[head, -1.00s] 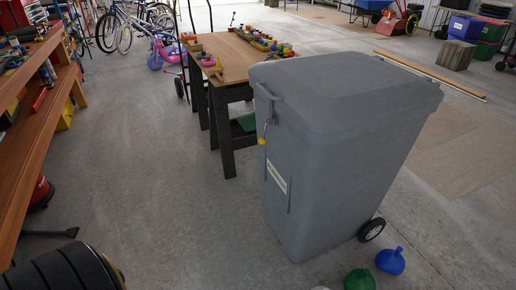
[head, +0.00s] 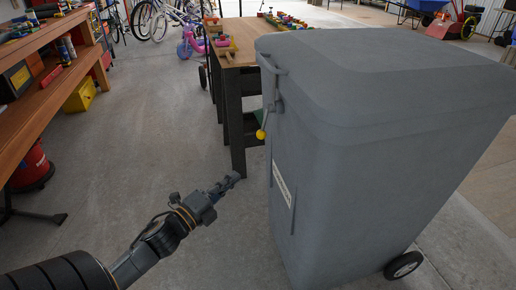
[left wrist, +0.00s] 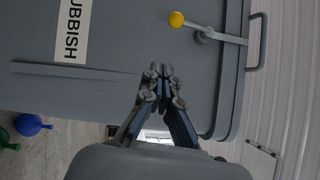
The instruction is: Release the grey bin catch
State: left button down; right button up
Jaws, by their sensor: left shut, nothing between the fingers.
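The grey bin (head: 350,150) stands upright with its lid (head: 370,65) down. Its catch (head: 269,112) is on the front near the lid edge, a thin lever ending in a yellow knob (head: 261,134). In the left wrist view the catch lever (left wrist: 222,37) and yellow knob (left wrist: 176,19) show at the top right. My left gripper (head: 236,178) is shut and empty, left of the bin and lower than the knob. In the left wrist view the gripper (left wrist: 160,68) points towards the bin's face, apart from the knob. My right gripper is out of view.
A wooden workbench (head: 235,54) with toys stands behind the bin. Shelves (head: 60,75) line the left side, with a red canister (head: 35,165) beneath. The bin's wheel (head: 403,265) is at lower right. Floor left of the bin is clear.

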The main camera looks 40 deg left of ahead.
aim_at(263, 124)
pick_arm(q)
jog(key=shift+d+r+m, duration=0.25)
jog(key=shift+r+m, duration=0.05)
jog(key=shift+r, duration=0.4)
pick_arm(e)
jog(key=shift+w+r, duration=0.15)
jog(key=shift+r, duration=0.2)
pick_arm(q)
jog(key=w+a+r+b, duration=0.1)
jog(key=w, duration=1.2)
jog(key=shift+a+r, duration=0.15)
jog(key=shift+r, duration=0.2)
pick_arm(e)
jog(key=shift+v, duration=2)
pick_arm(q)
jog(key=shift+b, duration=0.35)
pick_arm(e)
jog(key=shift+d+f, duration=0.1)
pick_arm(q)
jog(key=shift+w+a+f+m+t+b, duration=0.15)
jog(key=shift+m+t+b, duration=0.15)
jog(key=shift+b, duration=0.1)
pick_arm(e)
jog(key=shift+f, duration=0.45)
